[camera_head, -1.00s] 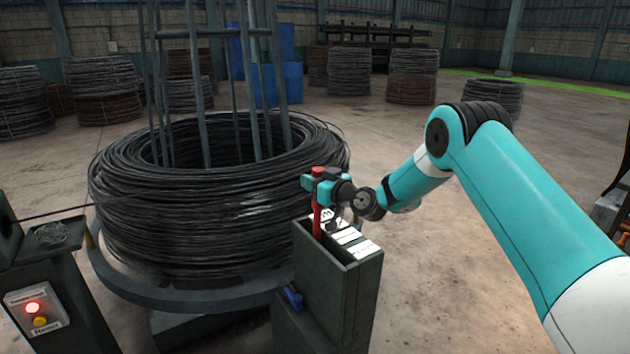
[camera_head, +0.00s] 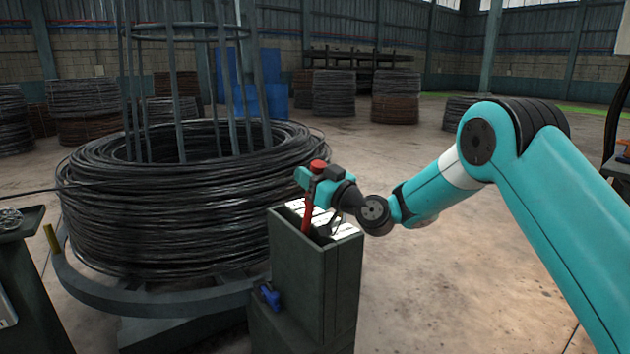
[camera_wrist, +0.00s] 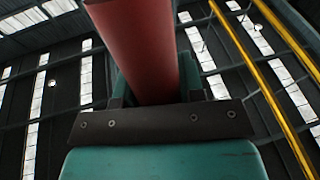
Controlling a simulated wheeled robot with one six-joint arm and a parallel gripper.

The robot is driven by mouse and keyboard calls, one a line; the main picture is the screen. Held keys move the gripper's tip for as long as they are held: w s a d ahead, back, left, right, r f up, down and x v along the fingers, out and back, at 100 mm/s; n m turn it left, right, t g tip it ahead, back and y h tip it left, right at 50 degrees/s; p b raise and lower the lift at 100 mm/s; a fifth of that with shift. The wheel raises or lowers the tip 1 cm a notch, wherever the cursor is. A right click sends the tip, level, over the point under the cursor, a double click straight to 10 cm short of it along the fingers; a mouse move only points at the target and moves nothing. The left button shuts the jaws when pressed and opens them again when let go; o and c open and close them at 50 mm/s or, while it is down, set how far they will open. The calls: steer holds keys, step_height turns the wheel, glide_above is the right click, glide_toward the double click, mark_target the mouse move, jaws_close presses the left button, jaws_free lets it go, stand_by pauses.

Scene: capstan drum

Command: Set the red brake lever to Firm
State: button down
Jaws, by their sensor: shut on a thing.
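The red brake lever (camera_head: 308,216) rises from a slot in the top of a dark grey-green brake box (camera_head: 298,262). It leans a little to the right in the head view. My teal gripper (camera_head: 314,177) is shut on the lever just below its red knob. White label plates (camera_head: 292,206) lie on the box top beside the slot; their writing is too small to read and my gripper partly covers them. In the wrist view the red lever (camera_wrist: 138,45) stands large between the fingers of my gripper (camera_wrist: 150,95).
A big coil of black wire (camera_head: 170,210) on a round turntable (camera_head: 110,298) stands left of the box, close to my gripper. A blue handle (camera_head: 268,295) sticks out of the box's front. A small stand is at far left. Floor right of the box is clear.

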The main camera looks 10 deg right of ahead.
steer(key=c, duration=0.7)
jaws_free()
steer(key=shift+c, duration=0.2)
steer(key=b+v, duration=1.4)
steer(key=v, duration=0.3)
steer(key=shift+s, duration=0.2)
steer(key=shift+d, duration=0.1)
